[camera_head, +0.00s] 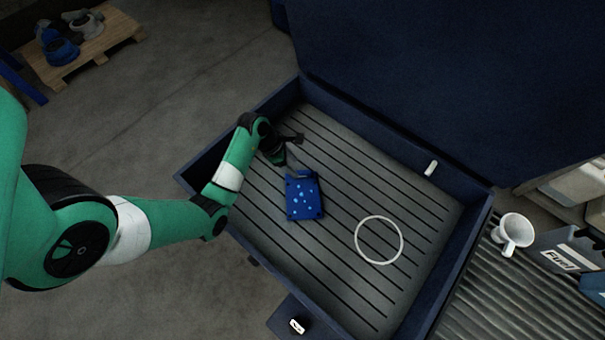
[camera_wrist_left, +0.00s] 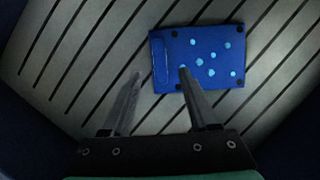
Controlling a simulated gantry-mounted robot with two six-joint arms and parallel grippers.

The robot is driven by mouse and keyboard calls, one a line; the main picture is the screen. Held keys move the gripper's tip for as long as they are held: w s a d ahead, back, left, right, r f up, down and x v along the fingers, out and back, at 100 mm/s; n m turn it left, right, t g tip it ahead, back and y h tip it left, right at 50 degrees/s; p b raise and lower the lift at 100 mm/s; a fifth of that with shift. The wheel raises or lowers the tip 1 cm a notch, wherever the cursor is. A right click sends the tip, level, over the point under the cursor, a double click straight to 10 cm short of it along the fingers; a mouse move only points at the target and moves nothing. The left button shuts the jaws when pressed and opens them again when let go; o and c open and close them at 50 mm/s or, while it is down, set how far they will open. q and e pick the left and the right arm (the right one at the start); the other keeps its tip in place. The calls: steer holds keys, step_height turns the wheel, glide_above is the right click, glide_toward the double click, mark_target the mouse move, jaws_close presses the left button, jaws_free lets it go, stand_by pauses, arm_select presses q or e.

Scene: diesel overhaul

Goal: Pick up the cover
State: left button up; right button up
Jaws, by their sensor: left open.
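The cover (camera_head: 303,197) is a blue rectangular plate with light blue spots, lying in the dark blue ribbed tray (camera_head: 345,165). It also shows in the left wrist view, at the upper right (camera_wrist_left: 205,58). My left gripper (camera_head: 297,157) is open and empty just beyond the cover's far end in the head view. In the left wrist view, the right finger of the left gripper (camera_wrist_left: 160,72) overlaps the cover's lower edge in the picture, and the left finger is off to the cover's left. Whether the finger touches the cover I cannot tell. My right gripper is not in view.
A white ring (camera_head: 358,240) lies in the tray to the right of the cover. The tray has raised walls and a large raised lid (camera_head: 450,70) behind. A white mug (camera_head: 513,230) and a fuel can (camera_head: 565,250) stand outside to the right. A pallet (camera_head: 85,50) stands far left.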

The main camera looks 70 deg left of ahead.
mark_target(300, 173)
arm_select(q)
steer(key=b+x, duration=0.2)
steer(key=x, duration=0.2)
steer(key=shift+w+d+f, duration=0.1)
steer(key=shift+f, duration=0.05)
steer(key=shift+w+f, duration=0.25)
steer(key=shift+f, duration=0.15)
jaws_close()
steer(key=shift+r, duration=0.1)
stand_by(0.9)
